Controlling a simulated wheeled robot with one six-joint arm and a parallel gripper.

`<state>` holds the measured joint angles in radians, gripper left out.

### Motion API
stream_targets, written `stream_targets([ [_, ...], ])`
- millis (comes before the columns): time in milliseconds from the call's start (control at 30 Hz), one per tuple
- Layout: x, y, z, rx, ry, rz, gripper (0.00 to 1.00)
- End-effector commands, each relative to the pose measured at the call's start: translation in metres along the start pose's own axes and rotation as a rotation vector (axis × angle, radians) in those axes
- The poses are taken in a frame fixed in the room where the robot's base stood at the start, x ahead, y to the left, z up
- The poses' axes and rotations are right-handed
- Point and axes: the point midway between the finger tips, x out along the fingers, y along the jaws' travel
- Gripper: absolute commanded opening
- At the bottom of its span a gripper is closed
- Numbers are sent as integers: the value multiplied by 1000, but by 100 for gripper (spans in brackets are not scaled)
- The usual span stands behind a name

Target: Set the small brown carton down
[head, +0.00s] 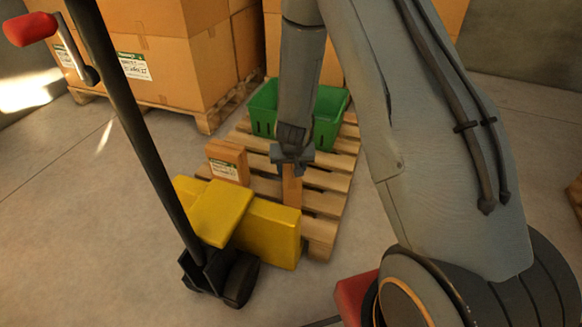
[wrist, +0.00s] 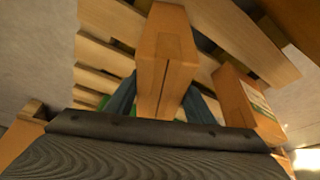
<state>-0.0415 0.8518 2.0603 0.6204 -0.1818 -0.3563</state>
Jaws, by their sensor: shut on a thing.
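My gripper (head: 292,163) points down over the near part of a wooden pallet (head: 322,228). It is shut on a small brown carton (head: 292,190), which hangs upright below the jaws. The wrist view shows the same carton (wrist: 166,50) between the two dark fingers, with a seam along its face. I cannot tell whether its base touches the slats; the yellow body in front hides its lower end in the head view. A second brown carton (head: 227,162) with a white and green label stands to the left, apart from the held one; it also shows in the wrist view (wrist: 247,108).
A green crate (head: 262,122) stands at the pallet's far end, partly behind my arm. A yellow pallet truck (head: 250,225) with a black handle post (head: 128,115) is at the near left. Large stacked cartons (head: 185,70) stand behind. Slats right of the held carton are bare.

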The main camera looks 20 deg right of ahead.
Motion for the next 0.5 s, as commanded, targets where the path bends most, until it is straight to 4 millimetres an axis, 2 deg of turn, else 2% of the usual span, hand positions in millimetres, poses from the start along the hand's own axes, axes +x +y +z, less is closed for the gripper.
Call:
stream_targets([
  [400, 2, 0, -1, 1, 4, 0, 0],
  [433, 3, 0, 1, 1, 1, 0, 50],
  [500, 3, 0, 1, 1, 1, 0, 62],
])
